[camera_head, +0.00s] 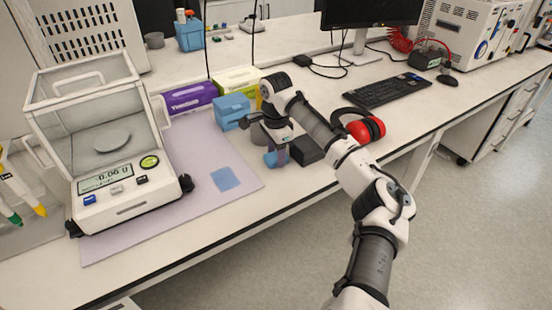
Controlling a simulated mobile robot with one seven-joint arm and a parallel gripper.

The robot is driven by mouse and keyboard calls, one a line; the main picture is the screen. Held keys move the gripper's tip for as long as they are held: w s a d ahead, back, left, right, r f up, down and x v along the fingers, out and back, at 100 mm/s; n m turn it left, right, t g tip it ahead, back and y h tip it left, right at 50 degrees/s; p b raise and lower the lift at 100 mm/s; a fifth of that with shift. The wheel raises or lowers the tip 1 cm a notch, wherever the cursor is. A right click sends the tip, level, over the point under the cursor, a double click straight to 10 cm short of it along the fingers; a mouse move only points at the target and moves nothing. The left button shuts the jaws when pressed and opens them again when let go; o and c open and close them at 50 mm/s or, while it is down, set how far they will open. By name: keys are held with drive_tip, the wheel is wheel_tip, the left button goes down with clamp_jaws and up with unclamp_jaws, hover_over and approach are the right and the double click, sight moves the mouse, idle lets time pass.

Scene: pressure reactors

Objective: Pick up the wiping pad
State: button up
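A flat light-blue square, which looks like the wiping pad (225,178), lies on the lavender mat (135,245) to the right of the balance. My arm reaches in from the lower right and bends down at its wrist. My gripper (275,160) points down over the bench, to the right of the pad and apart from it. Small blue and purple patches show at its lower end. I cannot tell whether they are part of the gripper or a thing between or behind its fingers. The finger gap is too small to make out.
A glass-walled balance (125,205) stands left of the pad. A blue container (232,110), a purple box (190,97) and a yellow-green box (238,80) stand behind. A dark block (306,150) and red earmuffs (366,130) lie right of my gripper. The mat's front is clear.

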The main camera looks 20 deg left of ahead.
drive_tip(key=c, duration=0.5)
